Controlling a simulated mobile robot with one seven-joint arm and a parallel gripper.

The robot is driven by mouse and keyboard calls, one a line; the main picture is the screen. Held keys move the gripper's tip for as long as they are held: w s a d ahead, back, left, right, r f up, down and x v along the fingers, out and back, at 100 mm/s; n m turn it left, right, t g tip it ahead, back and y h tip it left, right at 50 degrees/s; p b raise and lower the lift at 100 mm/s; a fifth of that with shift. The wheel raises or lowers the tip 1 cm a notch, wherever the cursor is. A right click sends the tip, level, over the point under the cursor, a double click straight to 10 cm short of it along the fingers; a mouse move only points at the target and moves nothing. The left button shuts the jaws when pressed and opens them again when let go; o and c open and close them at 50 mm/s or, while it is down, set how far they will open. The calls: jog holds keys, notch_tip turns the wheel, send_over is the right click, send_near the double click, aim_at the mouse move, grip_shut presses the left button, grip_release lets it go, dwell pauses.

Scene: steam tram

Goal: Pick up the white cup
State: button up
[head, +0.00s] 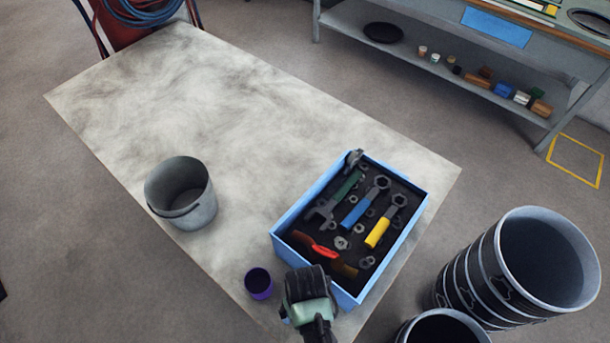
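I cannot make out a clearly white cup on the table (300,95). A small purple cup (258,284) with a dark inside stands upright near the table's front edge. A larger pale grey bucket-like vessel (182,192) stands upright further back and left. Small pale cup-like items (435,58) are on the far shelf, too small to tell apart. My gripper (306,286) is just right of the purple cup, apart from it in the picture, in front of the tool box's near corner. Its fingers are dark and seen from behind, so their opening is hidden.
A blue box (284,227) with hammers, wrenches and nuts is at the table's right. Ribbed dark bins (488,272) stand at the lower right. A grey workbench (400,20) with a lower shelf is behind. The table's middle and back are clear.

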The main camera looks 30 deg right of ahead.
jog(key=shift+a+f, duration=0.1)
jog(key=shift+f, duration=1.9)
jog(key=c, duration=1.4)
